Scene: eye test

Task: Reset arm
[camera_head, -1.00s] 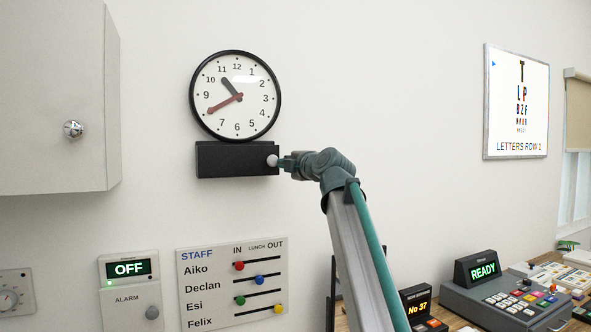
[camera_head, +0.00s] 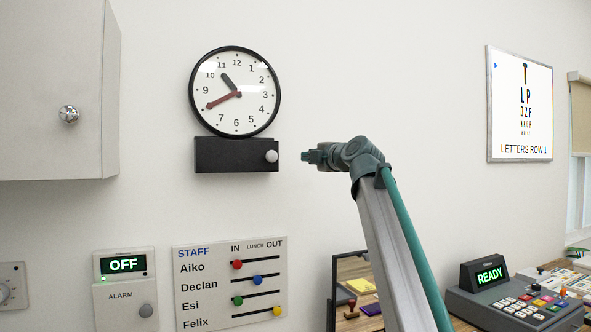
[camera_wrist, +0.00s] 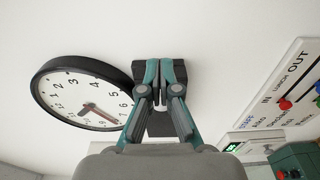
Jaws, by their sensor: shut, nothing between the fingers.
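In the wrist view the clock (camera_wrist: 70,92) lies to the left, and the black box (camera_wrist: 160,124) is partly hidden behind my fingers. My gripper (camera_head: 305,156) is shut and empty, to the right of the knob with a gap between them. The wrist view shows its fingertips (camera_wrist: 157,103) together. I cannot tell from these views whether a cover lies over the clock face.
A grey cabinet (camera_head: 60,130) juts out at the left. Below are an alarm panel (camera_head: 125,285) reading OFF and a staff board (camera_head: 231,300) with coloured sliders. A READY machine (camera_head: 510,305) stands at the lower right.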

